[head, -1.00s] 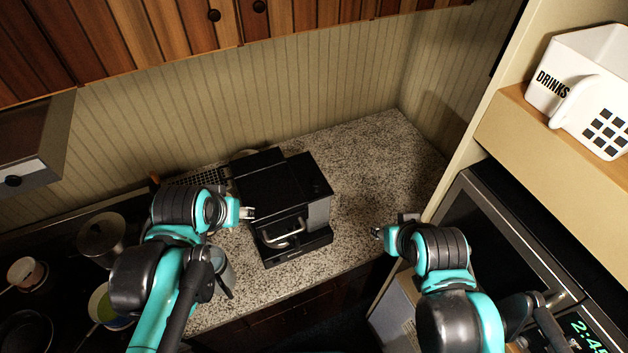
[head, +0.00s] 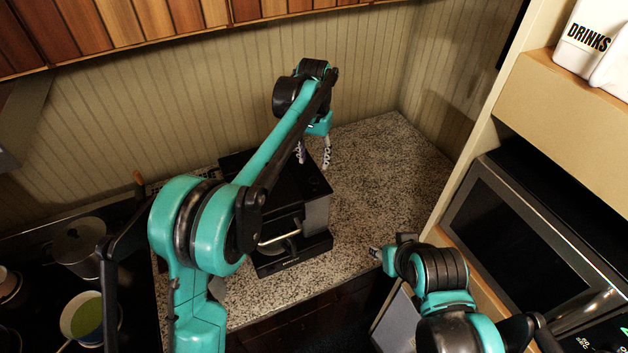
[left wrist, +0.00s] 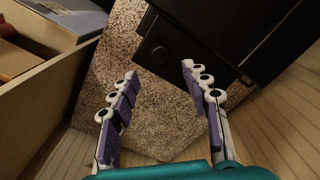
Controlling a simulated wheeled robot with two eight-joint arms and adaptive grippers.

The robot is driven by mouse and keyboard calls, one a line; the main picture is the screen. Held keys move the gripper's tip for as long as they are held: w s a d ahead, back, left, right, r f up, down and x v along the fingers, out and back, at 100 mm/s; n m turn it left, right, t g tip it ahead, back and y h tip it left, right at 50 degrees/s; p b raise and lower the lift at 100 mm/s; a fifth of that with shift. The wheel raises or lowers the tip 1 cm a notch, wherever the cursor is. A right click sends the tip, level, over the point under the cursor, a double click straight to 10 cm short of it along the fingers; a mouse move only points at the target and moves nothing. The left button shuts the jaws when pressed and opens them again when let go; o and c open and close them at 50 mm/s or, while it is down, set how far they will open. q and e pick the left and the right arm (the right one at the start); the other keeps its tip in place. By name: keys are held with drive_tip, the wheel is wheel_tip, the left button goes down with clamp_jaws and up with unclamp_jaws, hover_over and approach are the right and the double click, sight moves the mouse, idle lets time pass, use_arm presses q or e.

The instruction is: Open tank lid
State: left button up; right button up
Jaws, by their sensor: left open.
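A black and grey coffee machine (head: 317,214) stands on the speckled counter, with a metal handle (head: 280,236) at its front. My left arm crosses over it and hides part of its top. I cannot make out the tank lid as a separate part. My left gripper (head: 314,162) is open and empty, fingers down, by the machine's rear right side. In the left wrist view the machine's black body (left wrist: 222,38) is at the top right, beside and beyond the spread fingers (left wrist: 160,74). My right gripper (head: 378,252) is apart from the machine, at its right; its jaw state is unclear.
The counter (head: 375,170) is clear right of the machine. A panelled wall (head: 200,115) stands behind, and wooden cabinets (head: 130,25) hang above. A microwave (head: 520,230) and a shelf with a DRINKS container (head: 588,38) are at the right. Pots, including a green-filled one (head: 88,318), stand at the left.

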sight(314, 180)
use_arm(q)
wheel_tip(314, 180, down, 8)
drive_tip(key=shift+r+p, duration=0.1)
drive_tip(key=shift+p, duration=0.35)
clamp_jaws()
